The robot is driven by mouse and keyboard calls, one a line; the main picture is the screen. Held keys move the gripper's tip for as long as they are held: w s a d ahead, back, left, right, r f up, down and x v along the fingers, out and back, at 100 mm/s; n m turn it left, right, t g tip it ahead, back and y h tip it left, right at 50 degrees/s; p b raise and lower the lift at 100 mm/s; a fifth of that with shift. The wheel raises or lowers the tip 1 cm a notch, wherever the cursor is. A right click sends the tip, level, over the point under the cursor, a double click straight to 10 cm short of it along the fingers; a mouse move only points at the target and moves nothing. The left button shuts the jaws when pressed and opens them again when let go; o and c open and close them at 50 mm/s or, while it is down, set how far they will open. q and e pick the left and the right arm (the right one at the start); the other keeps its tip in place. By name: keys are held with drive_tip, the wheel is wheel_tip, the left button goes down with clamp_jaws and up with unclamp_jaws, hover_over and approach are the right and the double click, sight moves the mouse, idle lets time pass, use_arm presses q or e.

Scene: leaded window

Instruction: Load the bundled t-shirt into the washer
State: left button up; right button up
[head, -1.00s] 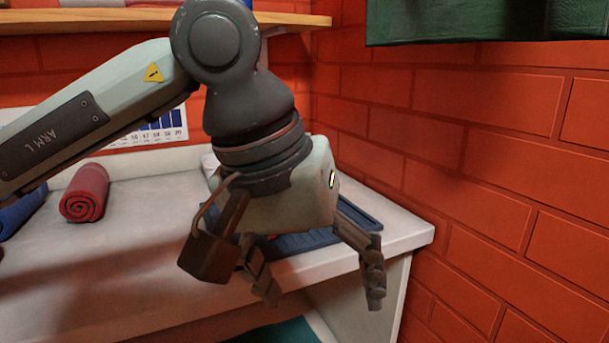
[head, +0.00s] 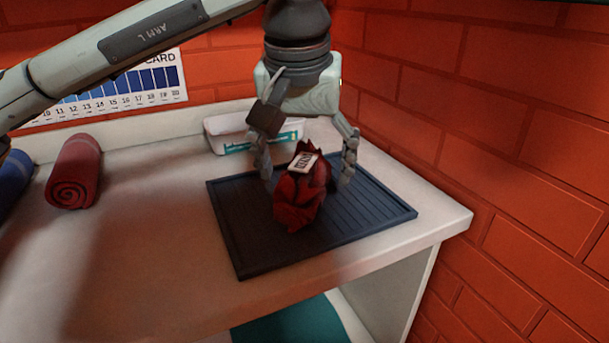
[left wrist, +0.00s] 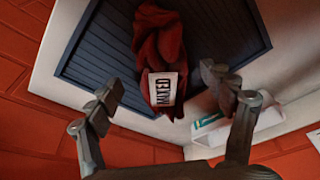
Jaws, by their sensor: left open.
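The bundled t-shirt (head: 297,200) is a crumpled dark red bundle with a white label. It sits on a dark blue ribbed tray (head: 236,250) on the counter. In the left wrist view the bundle (left wrist: 160,45) shows its label reading "MIXED". My left gripper (head: 307,178) is open above the tray, with one finger on either side of the bundle in the head view. In the left wrist view its fingertips (left wrist: 164,88) are spread wide, with the bundle between and beyond them. I cannot tell if they touch it. No washer is in view. My right gripper is not in view.
A red rolled towel (head: 75,172) and a blue roll (head: 12,178) lie at the counter's left. A white container with a teal stripe (head: 228,136) stands behind the tray. A brick wall (head: 500,150) bounds the right. The counter (head: 150,230) between rolls and tray is clear.

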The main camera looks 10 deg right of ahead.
use_arm(q)
drive_tip(key=shift+x, duration=0.85)
drive_tip(key=shift+c, duration=0.5)
drive_tip(key=c, duration=1.4)
drive_tip(key=shift+r, duration=0.15)
